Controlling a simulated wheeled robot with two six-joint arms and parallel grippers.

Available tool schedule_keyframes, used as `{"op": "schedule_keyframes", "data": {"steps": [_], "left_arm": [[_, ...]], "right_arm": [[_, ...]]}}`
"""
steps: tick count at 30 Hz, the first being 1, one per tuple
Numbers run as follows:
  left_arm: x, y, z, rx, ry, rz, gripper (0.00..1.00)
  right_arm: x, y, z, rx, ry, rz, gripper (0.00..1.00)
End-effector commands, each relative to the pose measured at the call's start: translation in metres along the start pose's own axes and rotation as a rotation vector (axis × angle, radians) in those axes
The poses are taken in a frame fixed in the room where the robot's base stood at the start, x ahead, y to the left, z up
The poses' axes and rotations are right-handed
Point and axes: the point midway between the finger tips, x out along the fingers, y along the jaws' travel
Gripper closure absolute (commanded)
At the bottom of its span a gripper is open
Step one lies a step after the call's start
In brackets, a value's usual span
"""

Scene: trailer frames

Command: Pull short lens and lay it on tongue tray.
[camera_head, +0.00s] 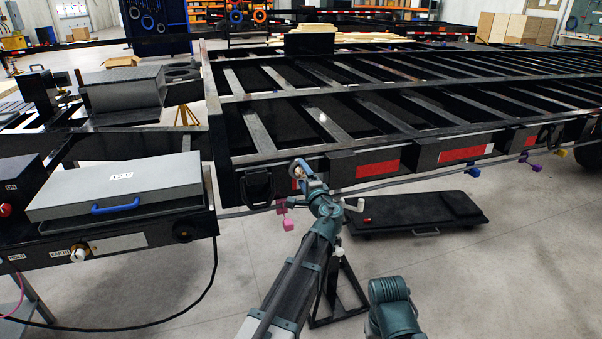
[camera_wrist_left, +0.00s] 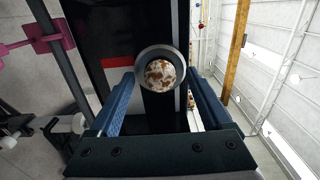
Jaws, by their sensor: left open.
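My left gripper (camera_head: 301,172) is at the trailer's front rail, just right of the black corner. In the left wrist view its two blue fingers (camera_wrist_left: 160,82) are open, one on each side of a round lens-like piece (camera_wrist_left: 160,73). That piece has a grey ring and a white face with rusty brown patches. Contact with the fingers cannot be told. On the tongue at left, a grey lidded box (camera_head: 120,182) with a 12V label and blue handle sits on a black housing; I cannot tell which part is the tongue tray. My right gripper is out of view.
The black trailer frame (camera_head: 345,117) with red reflectors (camera_head: 378,169) fills the back. A black creeper (camera_head: 415,214) lies on the floor. A black cable (camera_head: 190,305) hangs below the housing.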

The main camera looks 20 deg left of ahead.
Motion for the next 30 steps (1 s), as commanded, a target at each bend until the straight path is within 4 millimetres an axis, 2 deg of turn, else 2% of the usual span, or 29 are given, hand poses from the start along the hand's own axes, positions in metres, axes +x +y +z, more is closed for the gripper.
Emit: {"op": "schedule_keyframes", "data": {"steps": [23, 24, 30], "left_arm": [[-0.0002, -0.0002, -0.0001, 0.0, 0.0, 0.0, 0.18], [-0.0002, -0.0002, -0.0002, 0.0, 0.0, 0.0, 0.19], [-0.0002, -0.0002, -0.0001, 0.0, 0.0, 0.0, 0.55]], "right_arm": [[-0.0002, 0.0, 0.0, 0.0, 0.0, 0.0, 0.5], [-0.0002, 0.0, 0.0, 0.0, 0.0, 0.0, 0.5], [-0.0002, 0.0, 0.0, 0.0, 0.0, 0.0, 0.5]]}}
